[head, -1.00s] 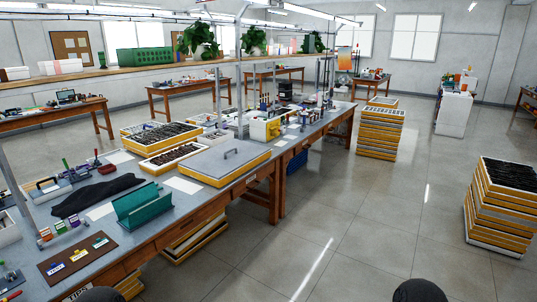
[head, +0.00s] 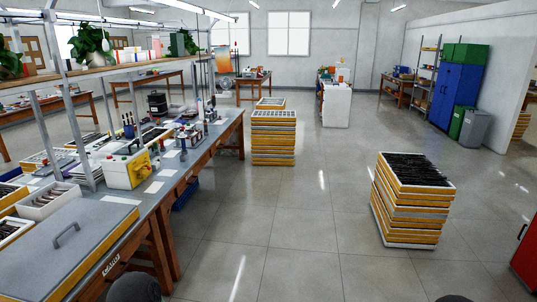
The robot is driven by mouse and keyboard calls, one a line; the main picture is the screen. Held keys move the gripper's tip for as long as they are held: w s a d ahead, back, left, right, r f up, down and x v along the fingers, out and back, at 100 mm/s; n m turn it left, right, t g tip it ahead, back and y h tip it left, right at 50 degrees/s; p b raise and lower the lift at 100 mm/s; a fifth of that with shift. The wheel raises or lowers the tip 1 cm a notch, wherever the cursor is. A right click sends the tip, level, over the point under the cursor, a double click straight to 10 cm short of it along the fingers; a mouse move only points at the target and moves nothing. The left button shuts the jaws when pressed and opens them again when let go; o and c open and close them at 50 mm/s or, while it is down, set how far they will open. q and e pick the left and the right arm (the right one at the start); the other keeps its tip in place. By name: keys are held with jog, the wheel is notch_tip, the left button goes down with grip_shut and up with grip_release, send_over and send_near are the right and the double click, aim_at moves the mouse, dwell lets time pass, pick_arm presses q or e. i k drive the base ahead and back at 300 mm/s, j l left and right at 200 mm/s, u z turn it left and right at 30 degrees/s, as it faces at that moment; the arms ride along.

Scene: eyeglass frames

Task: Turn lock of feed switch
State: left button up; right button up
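A white machine box with a yellow side panel (head: 139,169) stands on the long workbench (head: 158,190) at the left of the head view. Small coloured parts show on and around it, including a red one and a green one on top. I cannot make out which part is the feed switch or its lock at this size. Neither of my grippers is in view; only dark rounded parts of my own body show at the bottom edge.
A grey-lidded yellow tray (head: 62,250) lies on the near bench end. Stacked yellow trays stand on the floor at the bench's far end (head: 273,138) and at the right (head: 408,205). A red cabinet (head: 527,255) is at the right edge. The middle floor is clear.

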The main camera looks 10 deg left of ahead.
aim_at(143, 177)
jog(key=i+u, duration=0.1)
jog(key=i, duration=0.55)
jog(key=i+l+u, duration=0.1)
jog(key=i, duration=0.55)
jog(key=i+l+u, duration=0.1)
jog(key=i, duration=0.55)
